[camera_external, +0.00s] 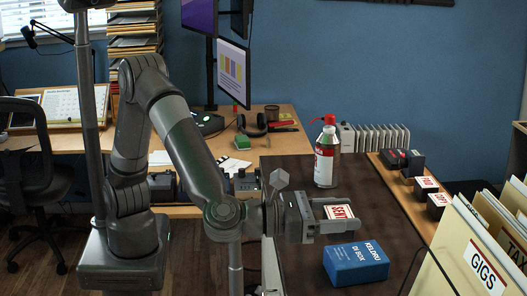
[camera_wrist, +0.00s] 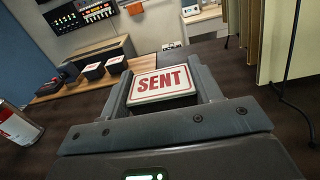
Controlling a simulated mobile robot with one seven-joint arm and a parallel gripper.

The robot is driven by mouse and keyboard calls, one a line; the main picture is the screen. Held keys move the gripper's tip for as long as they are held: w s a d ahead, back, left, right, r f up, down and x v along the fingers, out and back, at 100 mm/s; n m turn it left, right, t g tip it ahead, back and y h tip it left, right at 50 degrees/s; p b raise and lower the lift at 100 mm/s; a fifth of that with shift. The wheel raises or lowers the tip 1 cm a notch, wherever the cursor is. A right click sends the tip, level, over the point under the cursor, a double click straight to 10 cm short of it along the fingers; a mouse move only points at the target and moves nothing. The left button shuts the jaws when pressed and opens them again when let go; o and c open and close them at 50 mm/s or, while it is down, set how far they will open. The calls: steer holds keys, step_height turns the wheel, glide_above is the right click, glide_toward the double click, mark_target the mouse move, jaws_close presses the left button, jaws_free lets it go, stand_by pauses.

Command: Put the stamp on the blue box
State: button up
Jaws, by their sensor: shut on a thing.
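The stamp (camera_external: 338,211) has a white top face with red "SENT" lettering. It sits between the two fingers of my gripper (camera_external: 330,212), which is shut on it. The stamp also fills the space between the fingers in the wrist view (camera_wrist: 161,85). The blue box (camera_external: 356,262), marked "FELDRU DI BOX", lies on the dark table top just below and slightly right of my gripper. The stamp is held above the table, apart from the box. The blue box is not visible in the wrist view.
A spray can with red cap (camera_external: 327,155) stands behind my gripper; it shows at the wrist view's left edge (camera_wrist: 17,124). More stamps (camera_external: 425,187) stand on a wooden shelf (camera_external: 408,203) at the right. File folders (camera_external: 480,250) stand at the front right.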

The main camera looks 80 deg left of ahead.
steer(key=shift+w+a+f, duration=0.2)
steer(key=shift+w+f, duration=0.2)
steer(key=shift+w, duration=0.25)
steer(key=shift+f, duration=2)
steer(key=shift+f, duration=0.1)
steer(key=o, duration=1.1)
